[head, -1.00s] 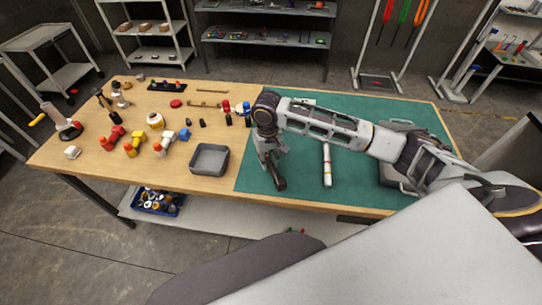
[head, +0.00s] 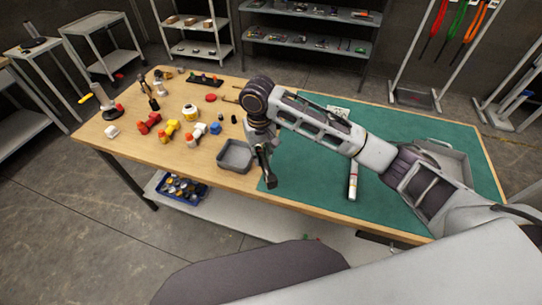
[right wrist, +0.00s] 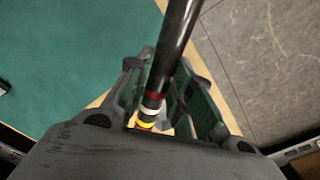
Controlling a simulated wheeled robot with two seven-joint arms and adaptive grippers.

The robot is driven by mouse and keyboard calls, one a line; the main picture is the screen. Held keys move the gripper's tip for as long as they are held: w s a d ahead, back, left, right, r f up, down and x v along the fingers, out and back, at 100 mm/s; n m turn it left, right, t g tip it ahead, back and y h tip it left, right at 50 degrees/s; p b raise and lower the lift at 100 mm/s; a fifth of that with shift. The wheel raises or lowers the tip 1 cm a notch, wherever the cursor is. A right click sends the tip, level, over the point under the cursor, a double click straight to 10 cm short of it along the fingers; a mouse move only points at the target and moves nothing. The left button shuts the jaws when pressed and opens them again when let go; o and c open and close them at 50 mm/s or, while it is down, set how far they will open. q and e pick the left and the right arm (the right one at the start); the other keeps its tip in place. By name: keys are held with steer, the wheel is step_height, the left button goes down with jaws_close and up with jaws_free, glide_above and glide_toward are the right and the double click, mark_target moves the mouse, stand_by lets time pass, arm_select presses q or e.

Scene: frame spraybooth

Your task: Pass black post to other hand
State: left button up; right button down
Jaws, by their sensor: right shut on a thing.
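The black post (right wrist: 175,45) is a slim, glossy dark rod with red, white and yellow bands at its lower part in the right wrist view. My right gripper (right wrist: 158,72) is shut on it, with a finger on either side of the rod. In the head view my right gripper (head: 264,165) hangs over the front of the table, just right of the grey tray. The post is hard to tell from the dark gripper there. My left gripper is not in view.
The grey tray (head: 235,155) sits near the table's front edge. A green mat (head: 315,195) covers the right side, with a white banded rod (head: 353,182) and a grey case on it. Several coloured parts crowd the left side of the wooden table (head: 205,165).

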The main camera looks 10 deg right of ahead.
steer(key=w+a+r, duration=0.1)
steer(key=a+r, duration=0.3)
steer(key=a, duration=0.3)
steer(key=w+a+r+n, duration=0.1)
steer(key=a+r, duration=0.3)
steer(key=a, duration=0.3)
steer(key=shift+a+r, duration=0.15)
steer(key=shift+a, duration=0.05)
